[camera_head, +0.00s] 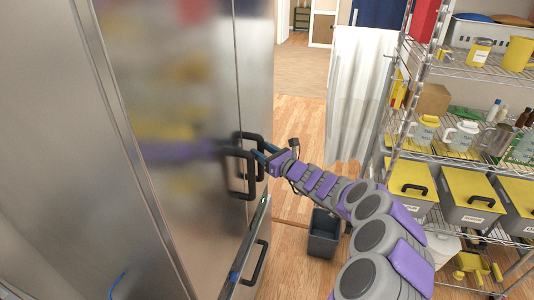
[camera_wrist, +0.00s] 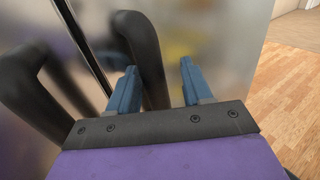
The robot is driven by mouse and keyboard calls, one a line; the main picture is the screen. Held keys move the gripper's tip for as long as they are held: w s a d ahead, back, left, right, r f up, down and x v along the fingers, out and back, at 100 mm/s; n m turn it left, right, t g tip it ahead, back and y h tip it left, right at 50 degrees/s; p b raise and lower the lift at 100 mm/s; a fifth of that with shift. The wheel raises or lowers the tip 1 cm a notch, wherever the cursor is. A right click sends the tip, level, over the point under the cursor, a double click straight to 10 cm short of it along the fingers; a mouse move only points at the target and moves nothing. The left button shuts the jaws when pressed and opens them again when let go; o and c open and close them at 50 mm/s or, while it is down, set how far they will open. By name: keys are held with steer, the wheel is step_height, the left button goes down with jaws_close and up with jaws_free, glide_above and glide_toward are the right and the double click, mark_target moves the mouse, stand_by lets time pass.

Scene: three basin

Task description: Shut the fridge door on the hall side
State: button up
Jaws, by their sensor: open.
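The steel fridge fills the left of the head view. Its hall-side door (camera_head: 254,65) is the narrow panel on the right, beside a dark seam; it looks about in line with the nearer door (camera_head: 170,80), though a small gap is hard to judge. The hall-side door has a black handle (camera_wrist: 143,50), and the nearer door has another (camera_wrist: 25,85). My gripper (camera_head: 262,155) is at the handles. In the wrist view my blue fingers (camera_wrist: 159,68) are open, with the hall-side handle's bar between or just beyond them, nearer the left finger. Contact cannot be told.
A lower fridge front (camera_head: 238,262) with its own black handle seems to stand out below. A dark bin (camera_head: 324,232) stands on the wooden floor beneath my arm. A wire shelf (camera_head: 455,150) with boxes lines the right. Free floor (camera_head: 300,105) leads away towards the back.

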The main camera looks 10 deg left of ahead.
steer(key=p+v, duration=0.2)
steer(key=v, duration=1.5)
steer(key=shift+d, duration=0.35)
steer(key=shift+a+r, duration=0.1)
steer(key=shift+a, duration=0.05)
